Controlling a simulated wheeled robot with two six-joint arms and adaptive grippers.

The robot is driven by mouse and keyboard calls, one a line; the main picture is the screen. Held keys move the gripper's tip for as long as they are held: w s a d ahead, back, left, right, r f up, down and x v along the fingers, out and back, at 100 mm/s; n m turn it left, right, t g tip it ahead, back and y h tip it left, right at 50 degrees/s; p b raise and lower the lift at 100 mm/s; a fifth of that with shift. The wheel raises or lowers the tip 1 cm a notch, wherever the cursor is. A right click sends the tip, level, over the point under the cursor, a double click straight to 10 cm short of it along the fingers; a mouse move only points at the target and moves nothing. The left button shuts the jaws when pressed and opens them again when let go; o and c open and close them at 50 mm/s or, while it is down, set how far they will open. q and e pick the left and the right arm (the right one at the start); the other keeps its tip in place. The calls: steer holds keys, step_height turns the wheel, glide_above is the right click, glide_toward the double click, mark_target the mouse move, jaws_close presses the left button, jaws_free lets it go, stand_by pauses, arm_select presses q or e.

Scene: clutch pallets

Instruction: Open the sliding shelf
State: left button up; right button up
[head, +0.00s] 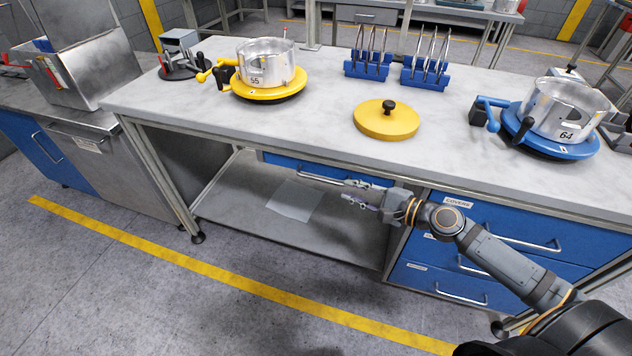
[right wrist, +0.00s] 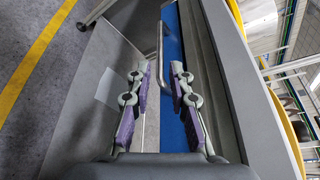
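A blue sliding shelf front (head: 340,174) sits under the worktop, left of the drawer stack, and appears closed. Its long metal handle (head: 320,178) runs along the front; it also shows in the right wrist view (right wrist: 160,55). My right gripper (head: 350,190) is open at the right end of this handle. In the right wrist view, my right gripper (right wrist: 161,75) has its fingers apart, with the handle bar lying between them. I cannot tell whether the fingers touch the bar. My left gripper is not in view.
The grey worktop (head: 320,130) is above my gripper. A lower grey shelf (head: 240,205) with a pale sheet (head: 295,200) lies below. Blue drawers (head: 480,250) stand to the right. A yellow clutch pallet (head: 270,92), blue pallet (head: 555,140) and yellow cover (head: 385,122) are on top.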

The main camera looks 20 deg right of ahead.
mark_target(328, 181)
steer(key=x, duration=1)
steer(key=shift+b, duration=0.4)
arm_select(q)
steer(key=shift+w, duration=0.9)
arm_select(e)
steer(key=shift+w+f, duration=0.1)
steer(key=shift+w, duration=0.05)
steer(key=shift+c, duration=0.3)
jaws_close()
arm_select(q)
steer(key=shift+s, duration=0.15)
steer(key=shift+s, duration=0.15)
